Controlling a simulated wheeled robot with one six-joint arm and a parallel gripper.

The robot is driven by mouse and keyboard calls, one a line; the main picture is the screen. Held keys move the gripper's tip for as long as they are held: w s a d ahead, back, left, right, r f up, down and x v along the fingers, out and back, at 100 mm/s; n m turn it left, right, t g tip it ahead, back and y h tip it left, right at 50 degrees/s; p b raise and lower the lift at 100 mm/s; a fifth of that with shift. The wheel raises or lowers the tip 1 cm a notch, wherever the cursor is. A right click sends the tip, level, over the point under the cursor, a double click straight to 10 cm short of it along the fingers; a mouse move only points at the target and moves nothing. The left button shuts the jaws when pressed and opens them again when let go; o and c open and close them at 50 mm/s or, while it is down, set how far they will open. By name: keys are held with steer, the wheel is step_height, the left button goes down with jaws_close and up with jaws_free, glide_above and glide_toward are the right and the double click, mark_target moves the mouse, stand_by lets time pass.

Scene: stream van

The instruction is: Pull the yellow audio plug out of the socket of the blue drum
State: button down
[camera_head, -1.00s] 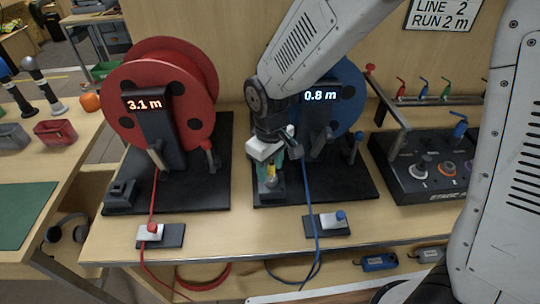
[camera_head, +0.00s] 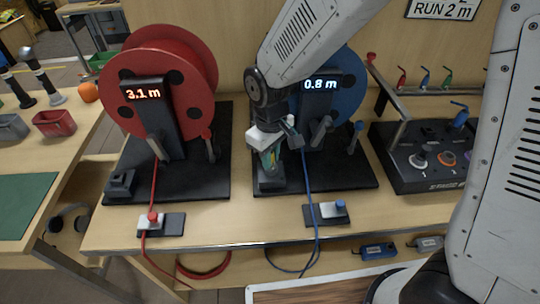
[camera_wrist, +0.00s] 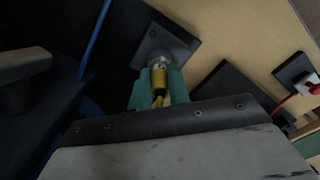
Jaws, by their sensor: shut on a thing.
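The blue drum (camera_head: 352,97) stands on a black base, its display reading 0.8 m. At the front left of that base is a dark socket block (camera_head: 271,185), which also shows in the wrist view (camera_wrist: 184,38). My gripper (camera_head: 268,160) is above this block, pointing down. In the wrist view its green fingertips (camera_wrist: 158,92) are shut on the yellow plug (camera_wrist: 159,80). The plug's silver end meets the round socket; I cannot tell how deep it sits. In the head view my gripper hides most of the plug.
A blue cable (camera_head: 309,180) runs down just right of my gripper to a white clamp (camera_head: 332,209). The red drum (camera_head: 165,85) stands at left with its red cable (camera_head: 154,187). A black control box (camera_head: 430,165) is at right. Bare bench top shows between the two bases.

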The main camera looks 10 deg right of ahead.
steer(key=shift+r, duration=1.5)
steer(key=shift+r, duration=1.4)
